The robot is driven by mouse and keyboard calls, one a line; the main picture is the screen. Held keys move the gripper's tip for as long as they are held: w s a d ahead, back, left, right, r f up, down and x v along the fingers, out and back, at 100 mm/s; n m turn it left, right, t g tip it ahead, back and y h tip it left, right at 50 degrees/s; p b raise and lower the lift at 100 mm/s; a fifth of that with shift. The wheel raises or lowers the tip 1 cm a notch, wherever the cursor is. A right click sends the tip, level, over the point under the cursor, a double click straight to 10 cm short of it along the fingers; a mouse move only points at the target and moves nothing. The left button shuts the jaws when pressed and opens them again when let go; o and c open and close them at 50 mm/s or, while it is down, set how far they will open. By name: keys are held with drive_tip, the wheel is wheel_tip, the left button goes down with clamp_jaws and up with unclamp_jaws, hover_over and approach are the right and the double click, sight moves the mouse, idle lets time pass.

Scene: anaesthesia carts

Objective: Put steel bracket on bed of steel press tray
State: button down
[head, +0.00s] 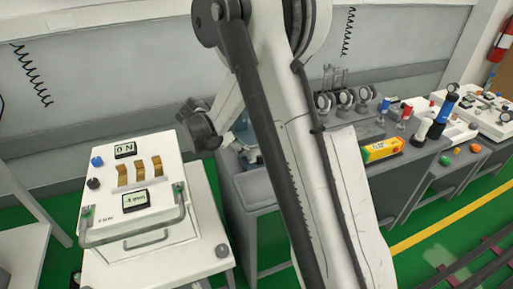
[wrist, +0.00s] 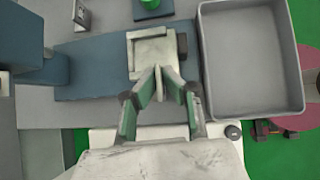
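In the wrist view, my gripper (wrist: 158,78) has its two fingers drawn together at the tips on a thin pale upright part of the steel bracket (wrist: 150,48). The bracket is a pale grey angled piece and shows just beyond the fingertips. It appears over the blue-grey bed (wrist: 88,78) of the press, whose blue body (wrist: 40,68) stands at the left. I cannot tell whether the bracket touches the bed. In the head view my arm hides the gripper and bracket.
An empty grey tray (wrist: 250,58) lies right of the bracket. A green-topped item (wrist: 152,6) and a small metal piece (wrist: 82,14) are beyond it. In the head view, a white control box (head: 135,190) stands left, and a yellow box (head: 382,150) sits right.

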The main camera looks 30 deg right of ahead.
drive_tip(key=shift+d, duration=0.8)
drive_tip(key=d, duration=0.4)
drive_tip(key=shift+s, duration=0.2)
drive_tip(key=shift+f, duration=0.75)
drive_tip(key=shift+f+b, duration=0.2)
drive_tip(key=shift+b, duration=0.2)
drive_tip(key=c, duration=2.2)
unclamp_jaws()
drive_tip(key=shift+r, duration=0.2)
